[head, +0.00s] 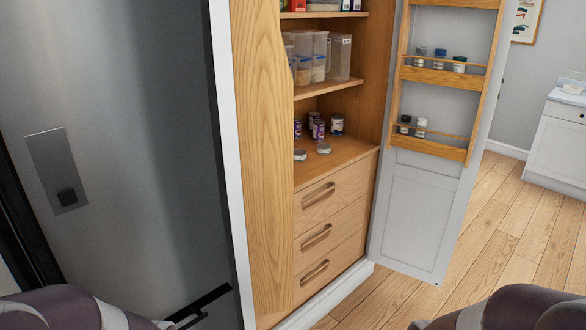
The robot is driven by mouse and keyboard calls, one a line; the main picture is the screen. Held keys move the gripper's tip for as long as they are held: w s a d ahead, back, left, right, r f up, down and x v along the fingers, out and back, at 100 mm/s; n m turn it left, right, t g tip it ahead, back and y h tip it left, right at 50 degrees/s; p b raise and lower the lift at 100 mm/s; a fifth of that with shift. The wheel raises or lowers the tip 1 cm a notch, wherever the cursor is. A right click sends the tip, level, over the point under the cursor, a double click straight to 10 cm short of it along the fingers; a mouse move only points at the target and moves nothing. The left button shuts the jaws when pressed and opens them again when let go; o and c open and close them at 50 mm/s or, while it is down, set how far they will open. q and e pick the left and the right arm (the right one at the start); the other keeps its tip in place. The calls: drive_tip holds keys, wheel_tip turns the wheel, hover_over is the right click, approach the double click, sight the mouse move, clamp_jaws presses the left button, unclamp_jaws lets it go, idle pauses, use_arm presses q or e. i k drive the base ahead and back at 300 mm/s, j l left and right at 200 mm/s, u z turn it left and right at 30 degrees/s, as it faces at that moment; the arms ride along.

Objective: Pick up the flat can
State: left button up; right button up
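Two small flat cans sit on the cabinet's lower shelf near its front edge. One flat can (300,155) is at the left, close to the wooden side panel. The other flat can (323,148) is a little to the right and farther back.
Taller cans (317,128) stand behind the flat ones. Clear containers (318,55) fill the shelf above. Drawers (320,232) are shut below. The open cabinet door (420,215) with jar racks stands at the right. A grey appliance (120,150) fills the left. Wooden floor (500,240) is clear at right.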

sight(299, 155)
drive_tip(key=i+l, duration=0.1)
drive_tip(key=l, duration=0.25)
drive_tip(key=i+l, duration=0.15)
drive_tip(key=l, duration=0.15)
drive_tip(key=i+l, duration=0.1)
drive_tip(key=l, duration=0.25)
drive_tip(key=i+l+z, duration=0.1)
drive_tip(key=l, duration=0.25)
drive_tip(key=i+l, duration=0.3)
drive_tip(key=i, duration=0.15)
drive_tip(key=i+l, duration=0.25)
drive_tip(key=i, duration=0.25)
drive_tip(key=i+l, duration=0.3)
drive_tip(key=i, duration=0.15)
drive_tip(key=z, duration=0.05)
